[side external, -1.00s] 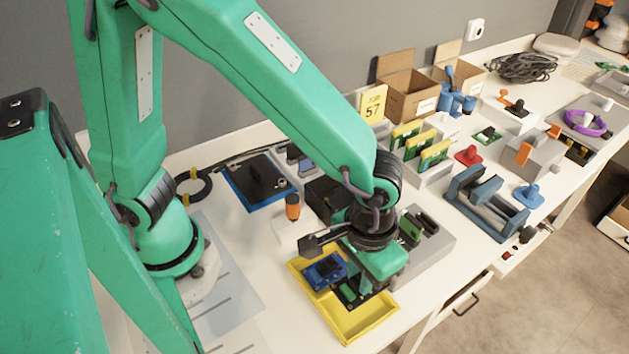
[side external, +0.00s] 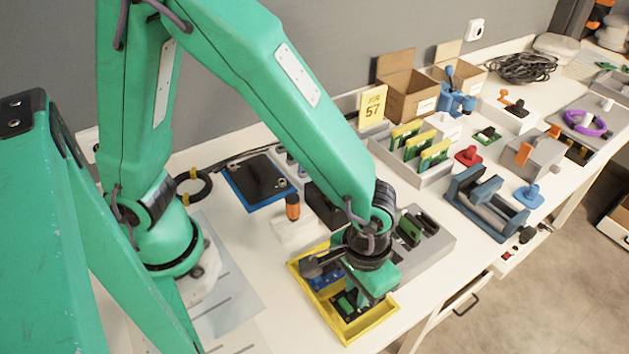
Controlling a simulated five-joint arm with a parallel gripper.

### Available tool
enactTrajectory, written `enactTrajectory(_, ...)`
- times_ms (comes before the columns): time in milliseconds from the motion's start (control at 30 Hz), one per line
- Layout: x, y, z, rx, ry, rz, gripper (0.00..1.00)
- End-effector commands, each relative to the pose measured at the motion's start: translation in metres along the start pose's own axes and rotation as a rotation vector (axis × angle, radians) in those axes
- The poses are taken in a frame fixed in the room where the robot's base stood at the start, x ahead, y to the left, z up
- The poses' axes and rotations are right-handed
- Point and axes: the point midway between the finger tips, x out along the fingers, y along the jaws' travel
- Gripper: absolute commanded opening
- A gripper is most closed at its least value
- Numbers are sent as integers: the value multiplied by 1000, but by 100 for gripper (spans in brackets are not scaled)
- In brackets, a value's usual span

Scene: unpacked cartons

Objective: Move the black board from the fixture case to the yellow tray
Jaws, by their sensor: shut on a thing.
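My gripper (side external: 364,296) is low over the right part of the yellow tray (side external: 352,335), shut on a dark board (side external: 342,303), apparently the black board. The wrist and jaws hide most of this board, and I cannot tell whether it touches the tray floor. A blue board (side external: 322,281) lies in the left part of the tray, partly covered by a dark part of my wrist. The grey fixture case (side external: 436,243) is just right of and behind the tray, with dark and green boards upright in it.
An orange-topped tool (side external: 292,207) stands on a white block behind the tray. A black box (side external: 325,203) is close by. A blue-edged black mat (side external: 258,180) lies further back. A grey rack (side external: 432,172) of green-and-yellow boards and a blue-grey vise (side external: 485,207) stand to the right.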

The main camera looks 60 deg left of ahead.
Motion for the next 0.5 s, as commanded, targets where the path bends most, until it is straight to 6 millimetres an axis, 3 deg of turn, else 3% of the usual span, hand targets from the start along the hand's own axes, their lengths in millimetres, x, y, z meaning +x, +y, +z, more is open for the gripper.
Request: enactTrajectory(500,6,0,0,0,-1,-1,0)
